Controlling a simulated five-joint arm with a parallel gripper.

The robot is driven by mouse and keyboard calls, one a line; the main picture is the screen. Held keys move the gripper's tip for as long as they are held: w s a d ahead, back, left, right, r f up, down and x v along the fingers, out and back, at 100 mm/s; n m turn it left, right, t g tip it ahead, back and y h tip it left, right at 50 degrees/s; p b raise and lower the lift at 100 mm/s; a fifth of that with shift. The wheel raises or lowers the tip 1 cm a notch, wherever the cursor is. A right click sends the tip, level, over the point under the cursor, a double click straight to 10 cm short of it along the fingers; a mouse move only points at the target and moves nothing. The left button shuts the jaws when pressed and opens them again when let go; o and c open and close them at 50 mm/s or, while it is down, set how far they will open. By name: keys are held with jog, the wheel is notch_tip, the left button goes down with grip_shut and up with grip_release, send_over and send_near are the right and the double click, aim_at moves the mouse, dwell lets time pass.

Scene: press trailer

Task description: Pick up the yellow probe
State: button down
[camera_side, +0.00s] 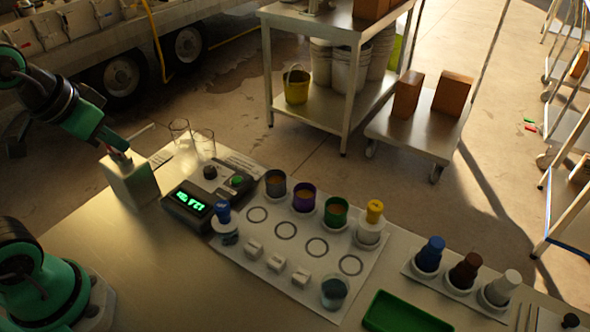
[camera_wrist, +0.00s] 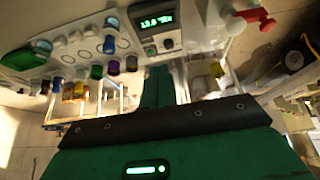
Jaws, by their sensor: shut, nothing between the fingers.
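A yellow knobbed piece (camera_side: 375,211), which looks like the yellow probe, stands upright in a pale round holder (camera_side: 369,236) at the right back corner of the white mat. Its lower part is hidden in the holder. A small yellow patch in the wrist view (camera_wrist: 79,90) may be the same piece. My gripper (camera_side: 119,150) is shut and empty at the far left, over a metal box (camera_side: 133,181) and well away from the yellow piece. In the wrist view the green fingers (camera_wrist: 158,86) show narrowly above a dark bar. Whether the fingertips touch the box is unclear.
A meter with green digits (camera_side: 190,203) stands left of the mat (camera_side: 290,232). A blue-topped piece (camera_side: 222,212) and cups with grey, purple (camera_side: 304,196) and green rims stand on the mat. Two clear glasses (camera_side: 192,140) are behind. A green tray (camera_side: 404,316) lies front right.

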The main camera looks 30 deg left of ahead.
dwell(0.4)
jog(key=c, duration=0.5)
grip_release()
